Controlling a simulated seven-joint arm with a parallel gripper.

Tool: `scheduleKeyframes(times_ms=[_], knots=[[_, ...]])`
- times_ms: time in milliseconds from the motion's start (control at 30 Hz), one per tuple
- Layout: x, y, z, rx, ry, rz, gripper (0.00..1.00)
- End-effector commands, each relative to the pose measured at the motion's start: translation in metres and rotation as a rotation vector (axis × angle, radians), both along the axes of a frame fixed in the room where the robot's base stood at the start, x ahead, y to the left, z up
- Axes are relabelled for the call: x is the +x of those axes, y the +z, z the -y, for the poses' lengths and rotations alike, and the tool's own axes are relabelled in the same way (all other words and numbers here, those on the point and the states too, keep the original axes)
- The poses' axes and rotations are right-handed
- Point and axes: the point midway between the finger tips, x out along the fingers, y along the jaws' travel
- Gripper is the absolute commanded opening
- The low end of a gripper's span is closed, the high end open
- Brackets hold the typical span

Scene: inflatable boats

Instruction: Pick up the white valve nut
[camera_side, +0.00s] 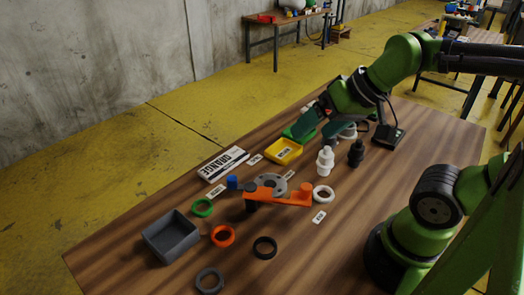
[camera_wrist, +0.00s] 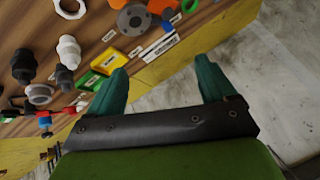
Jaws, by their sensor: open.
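A white ring, the valve nut (camera_side: 323,195), lies flat on the wooden table to the right of an orange holder (camera_side: 280,195). In the wrist view the white nut (camera_wrist: 70,7) is cut by the top edge at the upper left. A white valve body (camera_side: 325,161) stands upright behind it; it also shows in the wrist view (camera_wrist: 68,50). My gripper (camera_side: 318,126) is above the far part of the table, apart from the nut. In the wrist view its green fingers (camera_wrist: 160,66) are spread, with nothing between them.
A grey bin (camera_side: 170,236) and green (camera_side: 202,208), orange (camera_side: 222,236) and black rings (camera_side: 265,247) lie at the near left.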

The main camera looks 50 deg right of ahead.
Motion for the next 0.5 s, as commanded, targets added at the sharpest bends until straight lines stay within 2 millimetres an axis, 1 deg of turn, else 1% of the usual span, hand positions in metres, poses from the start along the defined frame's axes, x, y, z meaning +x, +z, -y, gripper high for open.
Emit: scheduleKeyframes(times_ms=[100, 167, 267, 333, 400, 500], knots=[[0.010, -0.018, 0.016, -0.029, -0.019, -0.100, 0.84], [0.014, -0.030, 0.029, -0.080, 0.020, -0.177, 0.84], [0.016, -0.052, 0.053, -0.192, 0.173, -0.323, 0.84], [0.014, -0.063, 0.068, -0.258, 0.314, -0.414, 0.84], [0.011, -0.069, 0.079, -0.306, 0.446, -0.475, 0.84], [0.008, -0.071, 0.086, -0.354, 0.603, -0.515, 0.84]])
